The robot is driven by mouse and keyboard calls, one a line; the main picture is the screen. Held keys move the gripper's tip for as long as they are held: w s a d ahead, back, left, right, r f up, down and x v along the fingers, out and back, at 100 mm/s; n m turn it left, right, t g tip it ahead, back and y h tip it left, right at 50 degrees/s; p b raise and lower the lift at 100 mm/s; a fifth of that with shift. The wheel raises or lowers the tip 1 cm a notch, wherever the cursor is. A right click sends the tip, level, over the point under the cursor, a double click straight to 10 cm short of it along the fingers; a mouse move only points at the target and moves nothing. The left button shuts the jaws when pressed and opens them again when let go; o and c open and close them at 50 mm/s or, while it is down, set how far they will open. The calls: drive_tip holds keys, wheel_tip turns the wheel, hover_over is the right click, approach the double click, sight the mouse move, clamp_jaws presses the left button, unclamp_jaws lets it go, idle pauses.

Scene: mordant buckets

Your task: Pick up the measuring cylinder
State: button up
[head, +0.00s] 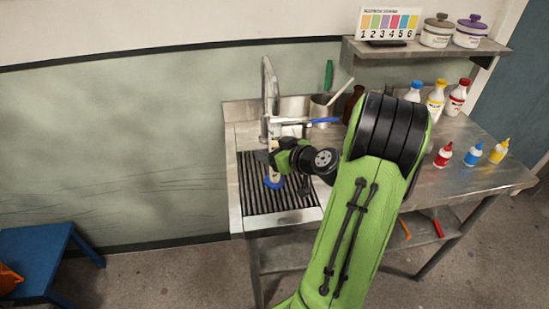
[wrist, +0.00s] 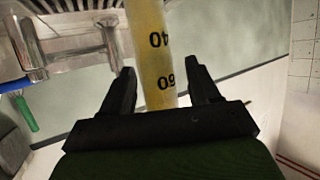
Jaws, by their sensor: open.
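The measuring cylinder (wrist: 154,50) shows in the wrist view as a clear, yellowish tube with black 40 and 60 marks, upside down in the picture. It passes between the two open fingers of my gripper (wrist: 161,68), with gaps visible on both sides. Its far end runs out of the picture and its near end is hidden behind the gripper body. In the head view my gripper (head: 267,158) is over the ribbed drainer of the sink. A blue foot (head: 273,183), seemingly the cylinder's, shows just below it; my arm hides much of the rest.
The tap (head: 268,85) rises close behind my gripper. A metal pot (head: 320,107) with utensils stands behind to the right. Bottles (head: 436,98) and small squeeze bottles (head: 473,154) stand on the steel bench at right. A shelf (head: 430,48) hangs above. A blue stool (head: 35,255) is at lower left.

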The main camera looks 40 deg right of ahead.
drive_tip(key=shift+w+f, duration=0.2)
drive_tip(key=shift+w, duration=0.15)
drive_tip(key=shift+s, duration=0.1)
drive_tip(key=shift+r, duration=0.1)
clamp_jaws()
